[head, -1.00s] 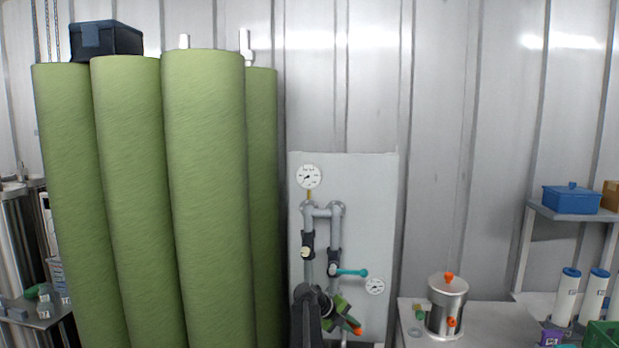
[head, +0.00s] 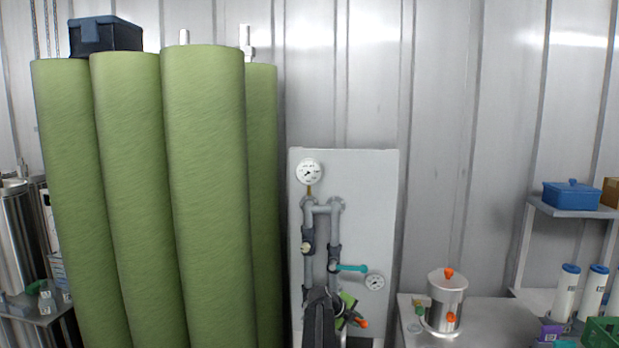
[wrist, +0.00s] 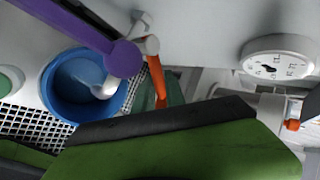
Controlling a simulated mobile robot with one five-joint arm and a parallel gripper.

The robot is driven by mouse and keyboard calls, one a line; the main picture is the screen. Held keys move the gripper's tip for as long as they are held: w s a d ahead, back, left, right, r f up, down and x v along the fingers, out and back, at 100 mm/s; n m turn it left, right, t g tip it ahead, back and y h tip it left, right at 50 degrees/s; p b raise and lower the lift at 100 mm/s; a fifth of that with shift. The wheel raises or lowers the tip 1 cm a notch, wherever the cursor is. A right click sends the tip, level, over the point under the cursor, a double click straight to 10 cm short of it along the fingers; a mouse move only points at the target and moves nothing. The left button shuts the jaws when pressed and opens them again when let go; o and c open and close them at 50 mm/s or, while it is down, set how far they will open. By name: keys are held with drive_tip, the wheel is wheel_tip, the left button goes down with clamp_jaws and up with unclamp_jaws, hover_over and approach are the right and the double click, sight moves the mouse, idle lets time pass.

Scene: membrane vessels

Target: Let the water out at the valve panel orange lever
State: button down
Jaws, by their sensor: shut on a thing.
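The valve panel (head: 371,215) is a pale board with grey pipes against the wall. The orange lever (head: 362,323) shows low on it, just right of my green-fingered gripper (head: 346,309). In the wrist view the orange lever (wrist: 157,80) runs down behind the dark edge of my near finger. My gripper is shut on the orange lever; the grip itself is mostly hidden by that finger. A blue round cup (wrist: 75,85) with a pale spout over it and a purple lever (wrist: 85,28) are left of the orange lever.
A teal lever (head: 351,268) is just above my gripper, with a small gauge (head: 374,282) to its right. Tall green vessels (head: 205,200) stand close on the left. A table (head: 500,320) with a steel pot (head: 446,303) is on the right.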

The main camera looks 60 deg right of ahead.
drive_tip(key=shift+d+n+t, duration=0.15)
drive_tip(key=shift+n+t, duration=0.15)
drive_tip(key=shift+n, duration=0.1)
drive_tip(key=shift+d+r+n+t, duration=0.1)
drive_tip(key=shift+d+n+t, duration=0.5)
drive_tip(key=shift+n+t, duration=0.6)
drive_tip(key=shift+d+f+n+t, duration=0.1)
drive_tip(key=shift+d+n+t, duration=0.65)
drive_tip(key=shift+n, duration=0.7)
drive_tip(key=shift+d+r+n+t, duration=0.1)
drive_tip(key=shift+d+n+t, duration=0.35)
drive_tip(key=shift+n+t, duration=0.8)
drive_tip(key=c, duration=1.4)
unclamp_jaws()
drive_tip(key=shift+d, duration=0.1)
drive_tip(key=p+v, duration=1.2)
drive_tip(key=v, duration=0.5)
drive_tip(key=shift+r, duration=0.2)
